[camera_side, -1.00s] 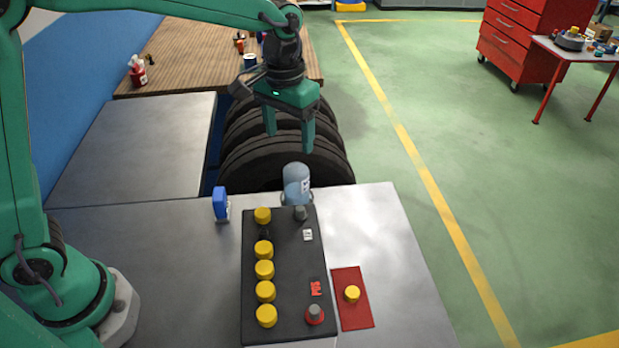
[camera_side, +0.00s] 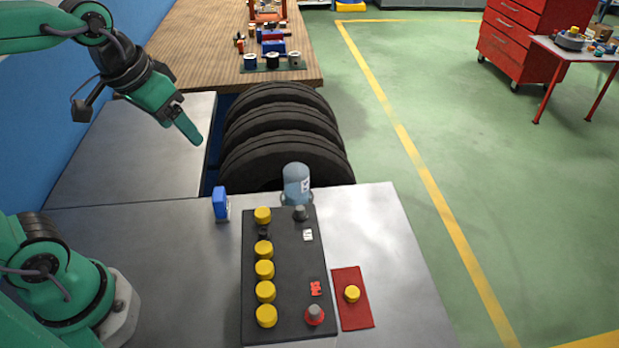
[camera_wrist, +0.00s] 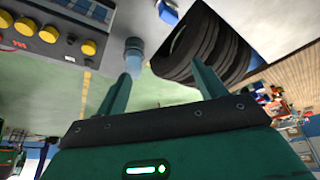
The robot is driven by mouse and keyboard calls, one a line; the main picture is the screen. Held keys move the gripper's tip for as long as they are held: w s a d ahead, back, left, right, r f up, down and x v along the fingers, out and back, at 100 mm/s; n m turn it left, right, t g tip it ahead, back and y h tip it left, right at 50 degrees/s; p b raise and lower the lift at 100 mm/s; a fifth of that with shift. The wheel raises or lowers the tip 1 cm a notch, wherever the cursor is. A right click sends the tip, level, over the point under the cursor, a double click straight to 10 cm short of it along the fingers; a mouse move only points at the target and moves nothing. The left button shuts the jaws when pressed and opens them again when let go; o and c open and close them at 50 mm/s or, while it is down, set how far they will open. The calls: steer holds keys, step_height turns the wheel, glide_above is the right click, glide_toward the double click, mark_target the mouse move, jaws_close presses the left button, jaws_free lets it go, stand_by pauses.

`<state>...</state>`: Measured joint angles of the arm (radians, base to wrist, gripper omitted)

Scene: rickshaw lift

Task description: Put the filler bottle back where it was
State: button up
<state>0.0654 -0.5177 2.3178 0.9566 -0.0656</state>
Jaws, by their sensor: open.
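The bottle also shows in the wrist view (camera_wrist: 133,50). My gripper (camera_side: 188,130) is open and empty, high to the left of the bottle and well apart from it. In the wrist view the two fingers of my gripper (camera_wrist: 160,72) are spread with nothing between them.
Several yellow caps line the battery's left side, with one dark open hole. One yellow cap (camera_side: 352,293) lies on a red mat (camera_side: 356,315). A small blue object (camera_side: 220,203) stands left of the bottle. Black tyres (camera_side: 280,140) are behind the bench.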

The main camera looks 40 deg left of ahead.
steer(key=shift+t, duration=0.6)
steer(key=shift+s+a+f, duration=0.25)
steer(key=shift+s+a, duration=0.05)
steer(key=shift+s, duration=0.45)
steer(key=shift+s+a+f, duration=0.3)
steer(key=shift+s, duration=0.5)
steer(key=shift+s+a+f, duration=0.25)
steer(key=shift+s+a, duration=0.05)
steer(key=shift+s, duration=0.45)
